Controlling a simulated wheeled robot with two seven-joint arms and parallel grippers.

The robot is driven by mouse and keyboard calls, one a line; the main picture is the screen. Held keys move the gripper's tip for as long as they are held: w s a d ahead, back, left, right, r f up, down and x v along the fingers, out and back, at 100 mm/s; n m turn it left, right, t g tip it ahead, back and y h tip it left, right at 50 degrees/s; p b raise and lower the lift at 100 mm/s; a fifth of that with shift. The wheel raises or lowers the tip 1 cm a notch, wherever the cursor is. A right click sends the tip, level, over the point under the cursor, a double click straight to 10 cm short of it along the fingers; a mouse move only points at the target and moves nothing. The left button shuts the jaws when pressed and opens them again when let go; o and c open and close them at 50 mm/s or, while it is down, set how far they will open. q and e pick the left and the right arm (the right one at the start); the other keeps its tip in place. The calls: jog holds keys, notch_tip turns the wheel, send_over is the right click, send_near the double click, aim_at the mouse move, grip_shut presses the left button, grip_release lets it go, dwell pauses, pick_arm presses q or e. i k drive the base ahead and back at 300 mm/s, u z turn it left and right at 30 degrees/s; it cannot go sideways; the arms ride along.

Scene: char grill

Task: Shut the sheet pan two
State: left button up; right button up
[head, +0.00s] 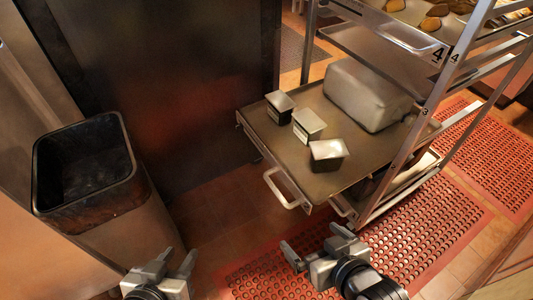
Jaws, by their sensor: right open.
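A pulled-out sheet pan (262,139) sticks out to the left from a metal rack, with a bar handle (284,191) on its front edge. It is probably sheet pan two, but its own number is not visible. My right gripper (314,246) is open and empty, below and slightly right of the handle in the picture, apart from it. My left gripper (180,257) appears open and empty at the bottom left, away from the pan.
Three small metal tins (309,125) and a large grey block-shaped container (367,95) stand on the pan. Another handle (342,206) shows lower on the rack (424,120). A dark-topped bin (130,190) stands at left. Red perforated mats (440,225) cover the floor at right.

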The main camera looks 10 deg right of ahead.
aim_at(369, 152)
jog(key=z, duration=0.75)
jog(key=i, duration=0.8)
jog(key=u, duration=1.45)
